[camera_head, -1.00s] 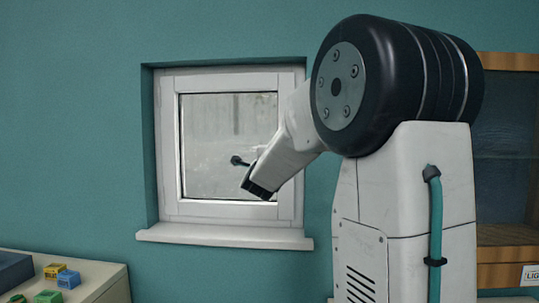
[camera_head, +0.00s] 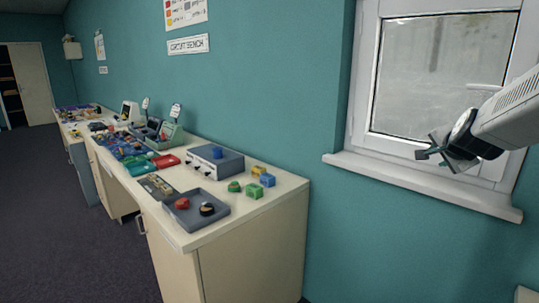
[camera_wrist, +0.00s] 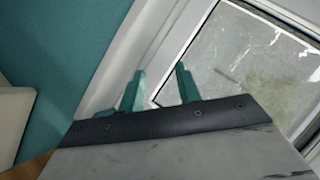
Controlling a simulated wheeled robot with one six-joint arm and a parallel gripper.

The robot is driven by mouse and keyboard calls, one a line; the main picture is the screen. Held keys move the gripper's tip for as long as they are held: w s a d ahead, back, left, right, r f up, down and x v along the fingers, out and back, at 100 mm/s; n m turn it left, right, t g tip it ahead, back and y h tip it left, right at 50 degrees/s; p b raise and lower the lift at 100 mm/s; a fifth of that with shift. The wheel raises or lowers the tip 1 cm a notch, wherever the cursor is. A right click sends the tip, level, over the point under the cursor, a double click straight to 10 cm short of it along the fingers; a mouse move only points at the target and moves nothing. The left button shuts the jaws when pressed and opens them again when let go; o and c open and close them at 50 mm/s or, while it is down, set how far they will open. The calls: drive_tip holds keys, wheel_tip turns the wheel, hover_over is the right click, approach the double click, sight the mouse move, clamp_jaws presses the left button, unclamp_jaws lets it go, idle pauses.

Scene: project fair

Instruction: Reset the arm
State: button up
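My gripper (camera_head: 432,147) is at the right of the head view, in front of the lower part of the window, at the end of my white arm. In the wrist view its two teal fingers (camera_wrist: 160,88) stand apart with a gap between them. Nothing is held between them. The window and its sill show behind the fingers. Most of my arm is outside the head view.
The window (camera_head: 440,75) has a protruding sill (camera_head: 420,186) close below my gripper. A long bench (camera_head: 270,205) along the teal wall carries a grey tray (camera_head: 183,219), coloured blocks (camera_head: 254,191) and a grey-blue box (camera_head: 215,166). Open floor (camera_head: 60,210) lies left of the bench.

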drive_tip(key=s+a+f+n+g+y, duration=0.2)
drive_tip(key=s+a+f+n+g, duration=0.15)
drive_tip(key=s+a, duration=0.35)
drive_tip(key=s+a+f+n+g+y, duration=0.2)
drive_tip(key=s+a+f+n+y, duration=0.1)
drive_tip(key=s+a+n, duration=0.3)
drive_tip(key=s+a+n+g, duration=0.2)
drive_tip(key=s+a, duration=0.3)
drive_tip(key=s, duration=0.5)
drive_tip(key=s+a+f+n+g, duration=0.1)
drive_tip(key=s+a+n, duration=0.3)
drive_tip(key=s, duration=0.7)
drive_tip(key=shift+a+f+g, duration=0.2)
drive_tip(key=shift+a+g, duration=0.4)
drive_tip(key=shift+g, duration=0.05)
